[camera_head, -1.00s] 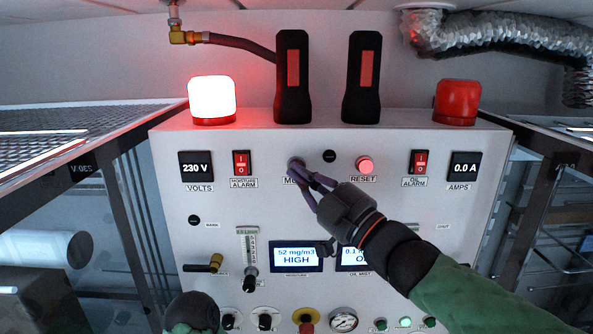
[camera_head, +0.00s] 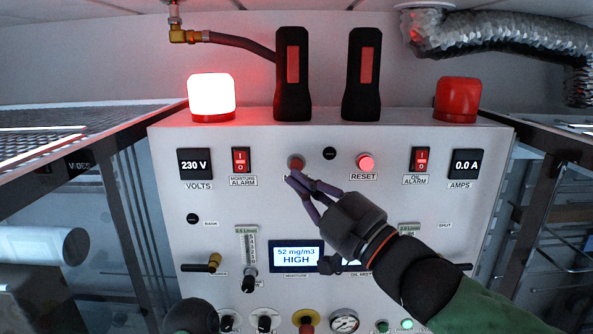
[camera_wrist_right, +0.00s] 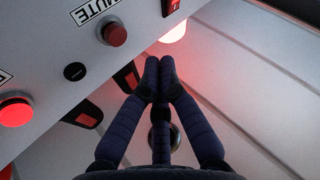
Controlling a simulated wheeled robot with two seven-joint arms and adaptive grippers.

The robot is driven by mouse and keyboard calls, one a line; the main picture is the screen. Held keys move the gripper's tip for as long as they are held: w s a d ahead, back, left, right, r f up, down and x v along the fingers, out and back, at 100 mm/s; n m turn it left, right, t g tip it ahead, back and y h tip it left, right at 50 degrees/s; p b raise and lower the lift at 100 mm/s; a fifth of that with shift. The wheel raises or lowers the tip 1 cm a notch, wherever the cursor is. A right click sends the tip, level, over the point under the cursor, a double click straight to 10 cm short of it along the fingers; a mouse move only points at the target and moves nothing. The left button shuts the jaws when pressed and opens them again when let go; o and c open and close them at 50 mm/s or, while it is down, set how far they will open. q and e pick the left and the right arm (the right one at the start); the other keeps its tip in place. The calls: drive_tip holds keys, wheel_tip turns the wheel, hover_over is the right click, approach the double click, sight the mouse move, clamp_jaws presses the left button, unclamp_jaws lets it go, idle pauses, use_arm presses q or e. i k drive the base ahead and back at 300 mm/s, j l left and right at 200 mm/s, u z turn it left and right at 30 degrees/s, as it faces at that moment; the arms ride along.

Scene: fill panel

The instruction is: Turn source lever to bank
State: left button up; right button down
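A lever with a black handle and brass body (camera_head: 205,266) sits on the left of the grey panel (camera_head: 270,215), its handle lying level and pointing left. A BANK label (camera_head: 211,224) is above it and a SHUT label (camera_head: 445,225) is at right. I cannot tell whether this is the source lever. My right gripper (camera_head: 294,179) is in front of the panel just below the red MUTE button (camera_head: 296,163). Its fingertips are together and hold nothing, as the right wrist view (camera_wrist_right: 159,72) shows. My left gripper's fingers are not visible.
A lit beacon (camera_head: 211,97) and a red beacon (camera_head: 456,100) stand on the panel top, with two black handheld devices (camera_head: 293,75) between them. A flow gauge (camera_head: 248,250) is beside the brass lever. My right forearm covers the lower right panel.

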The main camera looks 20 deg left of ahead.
sight(211, 268)
drive_tip(key=k+l, duration=0.2)
drive_tip(key=k, duration=0.3)
drive_tip(key=k+l, duration=0.2)
drive_tip(key=k, duration=0.25)
drive_tip(key=k+l, duration=0.2)
drive_tip(key=k, duration=0.3)
